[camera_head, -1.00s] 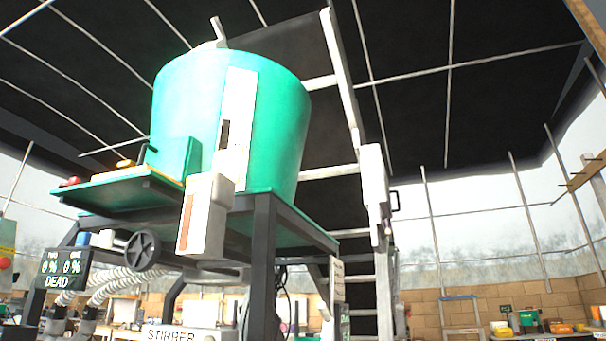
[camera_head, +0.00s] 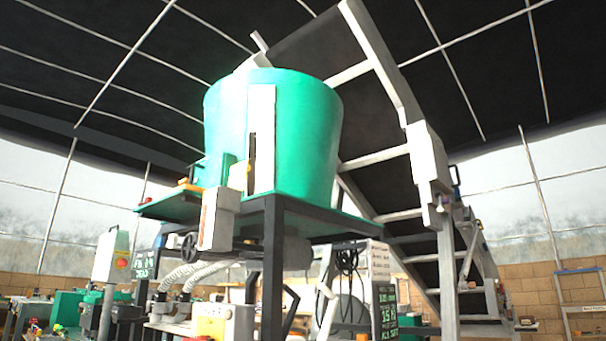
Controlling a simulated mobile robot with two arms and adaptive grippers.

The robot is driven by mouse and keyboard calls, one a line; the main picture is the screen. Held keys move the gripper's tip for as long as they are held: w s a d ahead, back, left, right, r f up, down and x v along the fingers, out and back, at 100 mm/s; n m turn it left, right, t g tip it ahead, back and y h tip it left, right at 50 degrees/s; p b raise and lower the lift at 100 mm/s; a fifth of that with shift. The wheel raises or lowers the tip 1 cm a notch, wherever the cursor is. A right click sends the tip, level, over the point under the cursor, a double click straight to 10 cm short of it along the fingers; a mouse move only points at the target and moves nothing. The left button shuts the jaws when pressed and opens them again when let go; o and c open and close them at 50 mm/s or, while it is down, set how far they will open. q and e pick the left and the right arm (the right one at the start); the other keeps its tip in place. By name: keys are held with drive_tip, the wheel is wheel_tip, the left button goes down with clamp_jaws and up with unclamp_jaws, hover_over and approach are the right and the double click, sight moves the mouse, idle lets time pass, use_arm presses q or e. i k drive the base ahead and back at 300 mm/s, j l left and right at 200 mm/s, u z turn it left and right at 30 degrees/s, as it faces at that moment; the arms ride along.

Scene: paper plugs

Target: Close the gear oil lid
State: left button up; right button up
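I cannot make out a gear oil lid in this view. A large green vat (camera_head: 308,130) stands on a dark metal stand (camera_head: 273,260), with a tall white panel (camera_head: 262,110) on its front. A white box-shaped housing (camera_head: 217,222) is mounted on the stand's front, with a dark handwheel (camera_head: 189,246) beside it. Neither of my grippers is in view.
Benches with machines (camera_head: 95,305) stand at the lower left. A yellow and white machine (camera_head: 222,318) stands below the vat. A brick wall closes off the right side.

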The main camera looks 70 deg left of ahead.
sight(237, 176)
drive_tip(key=i+l+u, duration=0.1)
drive_tip(key=i+l, duration=0.2)
drive_tip(key=i, duration=0.2)
drive_tip(key=i+l+u, duration=0.1)
drive_tip(key=i+l, duration=0.25)
drive_tip(key=i, duration=0.15)
drive_tip(key=i+u, duration=0.25)
drive_tip(key=u, duration=0.25)
drive_tip(key=i+u, duration=0.2)
drive_tip(key=u, duration=0.25)
drive_tip(key=i+l+u, duration=0.2)
drive_tip(key=u, duration=0.3)
drive_tip(key=i+l+u, duration=0.1)
drive_tip(key=u, duration=0.35)
drive_tip(key=i+l+u, duration=0.25)
drive_tip(key=u, duration=0.15)
drive_tip(key=i+l+u, duration=0.15)
drive_tip(key=u, duration=0.3)
drive_tip(key=l+u, duration=0.4)
drive_tip(key=i+l+u, duration=0.15)
drive_tip(key=u, duration=0.3)
drive_tip(key=l+u, duration=0.9)
drive_tip(key=k+l, duration=0.05)
drive_tip(key=l, duration=0.05)
